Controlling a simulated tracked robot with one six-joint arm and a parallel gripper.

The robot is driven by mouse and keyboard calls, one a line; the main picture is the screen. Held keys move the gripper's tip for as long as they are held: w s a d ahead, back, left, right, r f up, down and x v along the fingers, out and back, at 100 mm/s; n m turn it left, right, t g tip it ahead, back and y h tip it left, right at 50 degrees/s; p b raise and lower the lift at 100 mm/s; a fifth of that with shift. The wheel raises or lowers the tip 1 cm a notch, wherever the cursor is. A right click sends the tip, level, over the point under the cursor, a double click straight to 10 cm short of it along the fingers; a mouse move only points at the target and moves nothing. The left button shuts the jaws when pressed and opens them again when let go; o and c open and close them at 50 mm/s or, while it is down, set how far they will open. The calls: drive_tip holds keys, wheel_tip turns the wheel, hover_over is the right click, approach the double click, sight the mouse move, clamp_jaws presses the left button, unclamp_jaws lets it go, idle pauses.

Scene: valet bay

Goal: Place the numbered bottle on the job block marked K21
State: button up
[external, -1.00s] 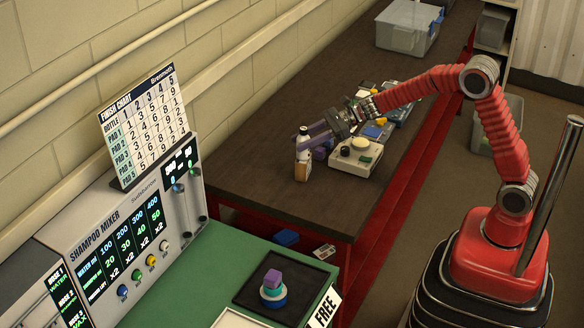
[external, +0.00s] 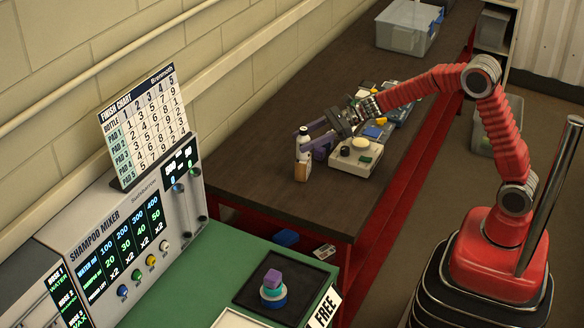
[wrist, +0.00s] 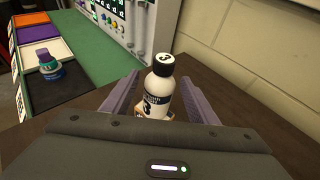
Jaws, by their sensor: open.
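The numbered bottle (external: 303,146) is white with a black cap and stands upright on a small tan block (external: 302,172) on the dark bench. In the wrist view the bottle (wrist: 160,100) shows a 3 on its cap and a dark label. The block (wrist: 143,112) is mostly hidden there behind the bottle and my gripper, and I cannot read its marking. My gripper (external: 307,143) is open at the bottle. In the wrist view its purple fingers (wrist: 158,98) lie on either side of the bottle, with gaps visible.
The shampoo mixer (external: 130,240) and green counter (external: 190,275) are at the front left. A wall runs behind.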

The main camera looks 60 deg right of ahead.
drive_tip(key=v, duration=1.1)
drive_tip(key=shift+s, duration=0.1)
drive_tip(key=s+a+r+n+g+h, duration=0.1)
drive_tip(key=s+a+n+g, duration=0.15)
drive_tip(key=s+n, duration=0.6)
drive_tip(key=s+a+n+g+h, duration=0.25)
drive_tip(key=s+n, duration=0.25)
drive_tip(key=s, duration=0.6)
drive_tip(key=s+d+n+h, duration=0.3)
drive_tip(key=s+n, duration=0.3)
drive_tip(key=s, duration=0.2)
drive_tip(key=s+d+f+n+h, duration=0.1)
drive_tip(key=s+d+n+h, duration=0.2)
drive_tip(key=s+d+n, duration=0.2)
drive_tip(key=s+n, duration=0.2)
drive_tip(key=shift+s+f+t, duration=0.25)
drive_tip(key=shift+s+t, duration=0.1)
drive_tip(key=shift+t, duration=0.05)
drive_tip(key=shift+d+n, duration=0.1)
drive_tip(key=shift+n, duration=0.15)
